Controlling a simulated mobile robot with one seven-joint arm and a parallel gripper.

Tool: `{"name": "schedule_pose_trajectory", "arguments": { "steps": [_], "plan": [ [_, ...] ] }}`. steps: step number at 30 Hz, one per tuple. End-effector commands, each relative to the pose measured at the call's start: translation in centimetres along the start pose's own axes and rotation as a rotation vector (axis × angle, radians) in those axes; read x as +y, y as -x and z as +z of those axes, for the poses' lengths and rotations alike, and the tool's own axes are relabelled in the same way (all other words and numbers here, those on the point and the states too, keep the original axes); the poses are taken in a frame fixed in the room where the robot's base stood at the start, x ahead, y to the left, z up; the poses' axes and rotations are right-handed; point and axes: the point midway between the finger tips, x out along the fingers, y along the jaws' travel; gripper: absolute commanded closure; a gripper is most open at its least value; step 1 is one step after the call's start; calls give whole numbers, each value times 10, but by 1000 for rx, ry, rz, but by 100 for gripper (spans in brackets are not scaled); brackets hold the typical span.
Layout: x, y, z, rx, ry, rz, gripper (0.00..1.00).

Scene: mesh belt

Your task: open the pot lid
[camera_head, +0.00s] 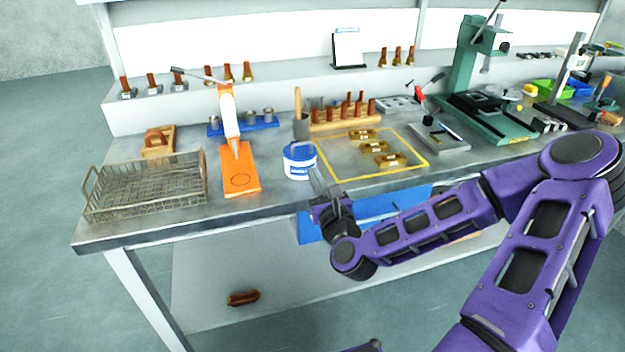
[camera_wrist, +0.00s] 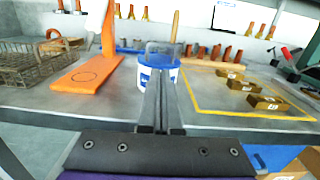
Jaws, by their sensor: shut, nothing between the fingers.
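A small white pot (camera_head: 299,168) with a blue label band and a blue top stands near the front edge of the bench. The blue lid (camera_head: 299,150) appears to sit on it. In the wrist view the pot (camera_wrist: 145,80) is straight ahead, with the blue, see-through-looking lid (camera_wrist: 160,50) on top. My gripper (camera_head: 316,178) is shut and empty, just right of and in front of the pot. In the wrist view the closed fingers (camera_wrist: 160,80) overlap the pot's front and hide part of it. I cannot tell whether they touch it.
An orange board (camera_head: 240,182) with an orange-and-white upright tool lies left of the pot, and a wire basket (camera_head: 150,187) further left. A yellow-framed area with brass blocks (camera_head: 375,148) is to the right.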

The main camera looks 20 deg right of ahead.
Motion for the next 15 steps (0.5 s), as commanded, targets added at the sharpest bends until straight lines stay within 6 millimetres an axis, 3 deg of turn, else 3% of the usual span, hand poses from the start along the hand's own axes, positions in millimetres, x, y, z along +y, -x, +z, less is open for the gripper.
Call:
{"name": "schedule_pose_trajectory", "arguments": {
  "steps": [9, 15],
  "plan": [
    [1, -58, 0, -1, 4, 2, 100],
    [1, -78, 0, 0, 3, 2, 100]
  ]
}}
